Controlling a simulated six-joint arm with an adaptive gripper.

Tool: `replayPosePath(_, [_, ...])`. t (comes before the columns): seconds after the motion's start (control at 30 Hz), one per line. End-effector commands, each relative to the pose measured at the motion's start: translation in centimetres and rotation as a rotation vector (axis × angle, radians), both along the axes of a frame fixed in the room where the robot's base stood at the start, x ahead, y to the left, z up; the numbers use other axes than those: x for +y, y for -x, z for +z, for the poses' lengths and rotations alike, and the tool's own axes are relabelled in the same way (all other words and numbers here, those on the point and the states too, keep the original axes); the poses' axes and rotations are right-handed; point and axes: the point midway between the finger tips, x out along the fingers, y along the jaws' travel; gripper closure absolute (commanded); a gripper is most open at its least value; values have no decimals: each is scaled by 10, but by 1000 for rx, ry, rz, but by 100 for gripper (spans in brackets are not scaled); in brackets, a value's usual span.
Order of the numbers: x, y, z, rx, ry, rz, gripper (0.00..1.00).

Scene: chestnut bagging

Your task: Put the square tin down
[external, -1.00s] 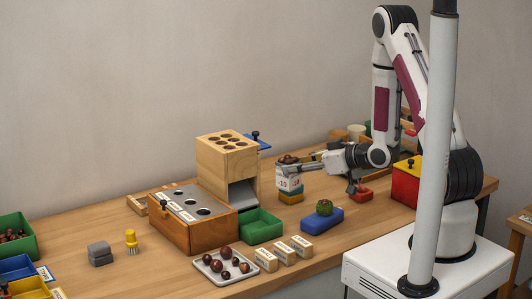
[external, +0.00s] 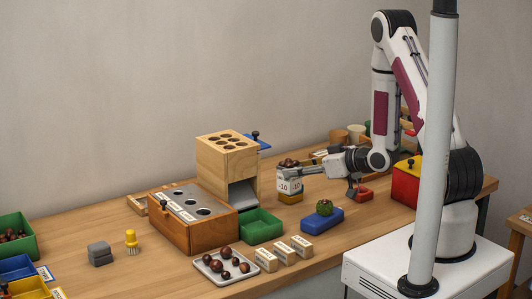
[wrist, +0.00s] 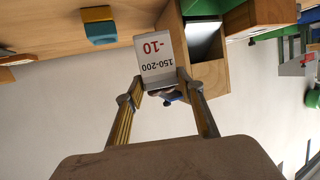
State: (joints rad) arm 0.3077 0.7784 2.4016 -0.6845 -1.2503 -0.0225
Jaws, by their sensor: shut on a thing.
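The square tin (external: 289,184) is a white box with a label reading -10 and chestnuts heaped at its top. My gripper (external: 306,171) is shut on it, coming from the right. In the wrist view the tin (wrist: 158,55), labelled 150-200 and -10, sits between the fingertips of my gripper (wrist: 162,84). The wrist view shows a yellow and blue block (wrist: 98,28) on the table beside the tin. The tin's underside is hidden, so I cannot tell if it touches the table.
A wooden dispenser (external: 228,160) with a holed top stands left of the tin, with a green tray (external: 261,224) in front. A blue pad (external: 322,219) bearing a green round thing lies in front right. A metal tray (external: 222,278) holds chestnuts. Small wooden blocks (external: 283,252) stand nearby.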

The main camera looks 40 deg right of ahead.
Motion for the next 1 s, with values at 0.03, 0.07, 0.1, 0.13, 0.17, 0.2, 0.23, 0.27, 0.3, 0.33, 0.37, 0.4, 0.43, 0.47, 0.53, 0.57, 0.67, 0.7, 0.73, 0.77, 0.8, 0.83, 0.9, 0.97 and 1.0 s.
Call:
replayPosePath(0.03, [-2,-7,-1,-4,1,4,90])
replayPosePath(0.07, [-4,-11,-1,-4,1,7,90])
replayPosePath(0.1, [-5,-17,-2,-5,1,12,90])
replayPosePath(0.13, [-6,-21,-3,-4,1,17,90])
replayPosePath(0.17, [-7,-26,-3,-5,2,23,90])
replayPosePath(0.2, [-9,-32,-3,-5,2,29,90])
replayPosePath(0.23, [-9,-36,-4,-4,1,35,90])
replayPosePath(0.27, [-10,-41,-5,-5,1,41,90])
replayPosePath(0.3, [-12,-48,-5,-4,0,47,90])
replayPosePath(0.33, [-12,-52,-6,-4,1,54,90])
replayPosePath(0.37, [-13,-57,-6,-5,0,58,90])
replayPosePath(0.4, [-14,-63,-6,-5,1,66,90])
replayPosePath(0.43, [-15,-68,-7,-4,1,71,90])
replayPosePath(0.47, [-16,-72,-7,-4,-1,76,90])
replayPosePath(0.53, [-18,-82,-8,-2,0,88,90])
replayPosePath(0.57, [-19,-87,-8,-4,0,94,90])
replayPosePath(0.67, [-22,-101,-9,-3,1,111,90])
replayPosePath(0.7, [-23,-107,-9,-2,-1,116,90])
replayPosePath(0.73, [-24,-111,-9,-3,0,123,90])
replayPosePath(0.77, [-25,-116,-8,-3,-1,127,90])
replayPosePath(0.8, [-27,-121,-9,-2,0,132,90])
replayPosePath(0.83, [-28,-125,-9,-2,-1,137,90])
replayPosePath(0.9, [-30,-134,-9,-3,-2,148,90])
replayPosePath(0.97, [-33,-142,-8,-2,-1,155,90])
replayPosePath(1.0, [-34,-148,-8,-2,-1,161,90])
